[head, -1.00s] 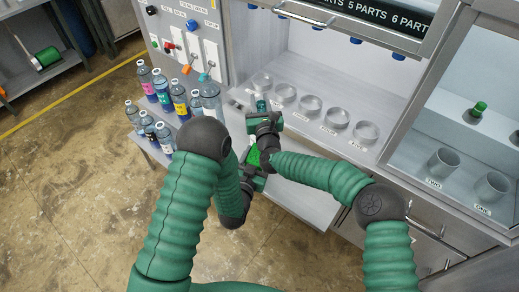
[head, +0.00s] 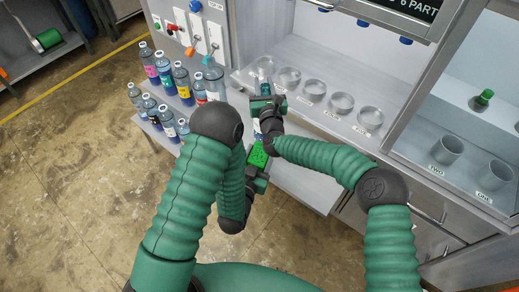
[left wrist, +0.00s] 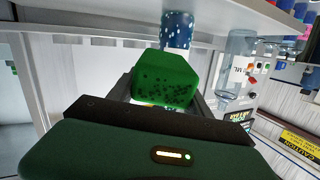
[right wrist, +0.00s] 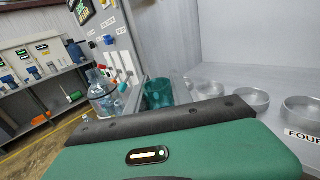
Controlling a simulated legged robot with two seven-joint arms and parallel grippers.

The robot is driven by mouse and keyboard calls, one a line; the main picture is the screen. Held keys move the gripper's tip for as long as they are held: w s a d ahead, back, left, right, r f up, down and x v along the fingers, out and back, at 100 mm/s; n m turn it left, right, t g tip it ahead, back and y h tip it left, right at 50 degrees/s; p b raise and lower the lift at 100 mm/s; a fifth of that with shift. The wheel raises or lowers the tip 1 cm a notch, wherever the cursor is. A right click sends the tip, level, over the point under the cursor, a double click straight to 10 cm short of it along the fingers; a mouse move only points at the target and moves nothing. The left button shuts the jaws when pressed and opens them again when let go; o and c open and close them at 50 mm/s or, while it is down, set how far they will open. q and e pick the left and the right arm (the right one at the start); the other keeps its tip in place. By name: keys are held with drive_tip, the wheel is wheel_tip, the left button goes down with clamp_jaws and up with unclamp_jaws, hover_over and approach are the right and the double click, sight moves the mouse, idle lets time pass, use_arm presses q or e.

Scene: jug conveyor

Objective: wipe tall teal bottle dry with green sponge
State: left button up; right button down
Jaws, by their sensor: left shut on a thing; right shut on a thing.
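The tall teal bottle (head: 266,89) is in my right gripper (head: 268,108), with its top showing above the jaws. The teal top also shows in the right wrist view (right wrist: 158,92). My left gripper (head: 257,168) is lower and shut on the green sponge (head: 258,154), whose pitted block fills the middle of the left wrist view (left wrist: 165,80). In that view the bottle's lower part (left wrist: 177,30), blue with pale droplets, lies just beyond the sponge. I cannot tell whether sponge and bottle touch.
Several labelled bottles (head: 165,75) stand on a shelf at the left, with a large clear bottle (head: 214,80) beside them. A row of clear round dishes (head: 313,90) lies on the counter behind the grippers. Two cups (head: 447,150) stand in the right cabinet.

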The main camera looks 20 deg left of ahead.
use_arm(q)
drive_tip(key=shift+w, duration=0.1)
use_arm(e)
drive_tip(key=c, duration=1.1)
unclamp_jaws()
drive_tip(key=shift+w+f, duration=0.1)
drive_tip(key=shift+f, duration=0.05)
drive_tip(key=shift+o, duration=0.2)
